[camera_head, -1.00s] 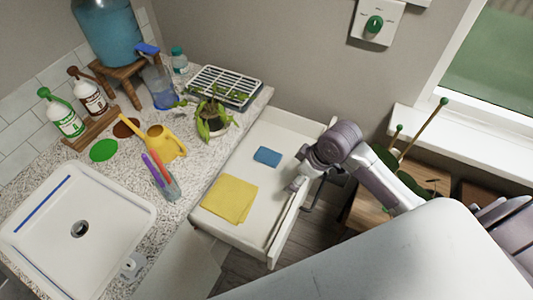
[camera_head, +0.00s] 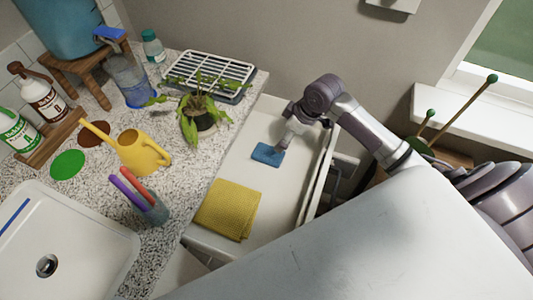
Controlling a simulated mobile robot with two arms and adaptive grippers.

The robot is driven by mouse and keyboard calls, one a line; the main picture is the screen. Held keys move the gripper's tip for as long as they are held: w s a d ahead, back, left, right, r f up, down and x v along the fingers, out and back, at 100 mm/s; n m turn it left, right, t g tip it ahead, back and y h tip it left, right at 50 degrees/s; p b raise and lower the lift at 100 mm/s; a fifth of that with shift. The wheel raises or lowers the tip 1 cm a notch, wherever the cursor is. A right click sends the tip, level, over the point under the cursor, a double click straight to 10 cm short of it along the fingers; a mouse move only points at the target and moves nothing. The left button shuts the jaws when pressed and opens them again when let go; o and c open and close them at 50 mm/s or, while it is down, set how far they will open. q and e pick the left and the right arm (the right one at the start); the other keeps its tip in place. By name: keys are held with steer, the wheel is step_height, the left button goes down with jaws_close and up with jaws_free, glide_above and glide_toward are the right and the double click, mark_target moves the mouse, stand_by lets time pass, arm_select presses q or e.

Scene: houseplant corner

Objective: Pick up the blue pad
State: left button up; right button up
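The blue pad (camera_head: 265,155) lies flat inside the open white drawer (camera_head: 232,249), toward its far half. My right gripper (camera_head: 281,149) points down at the pad's right edge, touching it or just above it; I cannot tell which. The gripper is small and partly hidden by its own wrist, so its opening is unclear. A folded yellow cloth (camera_head: 228,208) lies in the drawer, nearer than the pad. My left gripper is not in view.
A speckled counter borders the drawer on the left. On it are a potted plant (camera_head: 203,118), a white rack (camera_head: 214,69), a yellow watering can (camera_head: 143,152) and a pen cup (camera_head: 151,207). The drawer's front wall (camera_head: 318,183) stands right of the gripper.

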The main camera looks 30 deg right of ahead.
glide_above(270, 153)
steer(key=s+d, duration=0.1)
steer(key=d, duration=0.1)
step_height(270, 153, down, 6)
steer(key=shift+s+a+r, duration=0.1)
steer(key=shift+s+r, duration=0.05)
steer(key=shift+r, duration=0.1)
steer(key=x, duration=0.4)
steer(key=shift+s+a+f+p, duration=0.1)
steer(key=shift+s+a+p, duration=0.15)
steer(key=shift+a+p, duration=0.05)
steer(key=shift+w+a+f, duration=0.1)
steer(key=shift+w+f, duration=0.05)
steer(key=shift+f, duration=0.3)
steer(key=c, duration=1.1)
step_height(270, 153, up, 10)
steer(key=shift+r, duration=0.1)
steer(key=shift+c, duration=0.2)
